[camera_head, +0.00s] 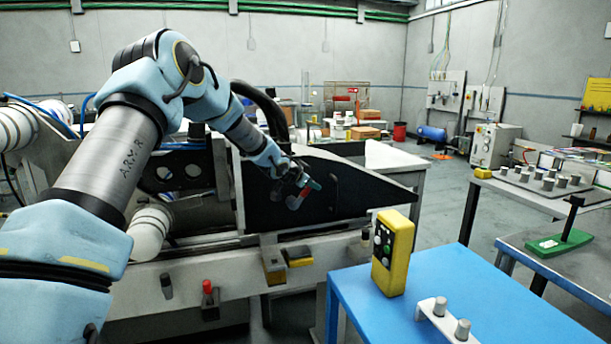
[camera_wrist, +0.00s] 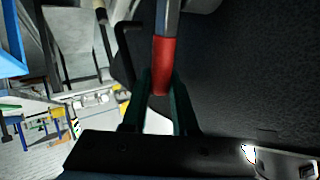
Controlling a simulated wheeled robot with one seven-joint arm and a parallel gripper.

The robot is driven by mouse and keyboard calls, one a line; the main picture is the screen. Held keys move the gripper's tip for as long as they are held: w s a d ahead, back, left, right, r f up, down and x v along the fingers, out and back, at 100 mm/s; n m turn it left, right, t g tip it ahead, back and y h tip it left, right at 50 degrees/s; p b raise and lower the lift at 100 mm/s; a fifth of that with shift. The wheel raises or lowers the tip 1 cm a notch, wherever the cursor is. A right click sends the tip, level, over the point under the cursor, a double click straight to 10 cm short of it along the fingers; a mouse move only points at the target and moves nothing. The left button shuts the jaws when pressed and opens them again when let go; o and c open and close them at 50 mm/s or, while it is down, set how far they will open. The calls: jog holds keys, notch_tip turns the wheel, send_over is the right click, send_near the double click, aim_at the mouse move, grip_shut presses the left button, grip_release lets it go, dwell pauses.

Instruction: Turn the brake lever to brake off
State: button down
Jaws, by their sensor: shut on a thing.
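The brake lever (camera_wrist: 167,50) has a grey shaft and a red grip. In the wrist view it comes down from the top edge, and the end of its red grip lies between the two dark green fingers of my gripper (camera_wrist: 161,92). My gripper is shut on the red grip. I cannot make out any brake on or off marking.
The dark sloped panel (camera_head: 345,188) lies close behind my gripper. A blue table (camera_head: 480,300) stands at the front right with a yellow button box (camera_head: 392,252) and a bracket with grey pegs (camera_head: 447,320). Open floor shows beyond, between the benches.

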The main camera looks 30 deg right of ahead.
jog(key=shift+s+d+f+m+y+p, duration=0.1)
jog(key=shift+d+f+m+y+p, duration=0.35)
jog(key=shift+y, duration=0.45)
jog(key=shift+s+d+f+m+y+p, duration=0.1)
jog(key=shift+d+f+m+y+p, duration=0.15)
jog(key=shift+d+f+y+p, duration=0.45)
jog(key=shift+f, duration=0.15)
jog(key=c, duration=1)
grip_release()
jog(key=shift+a+b, duration=0.1)
jog(key=shift+b, duration=0.2)
jog(key=b+v, duration=0.3)
jog(key=v, duration=0.7)
jog(key=shift+s+r, duration=0.2)
jog(key=shift+r, duration=0.2)
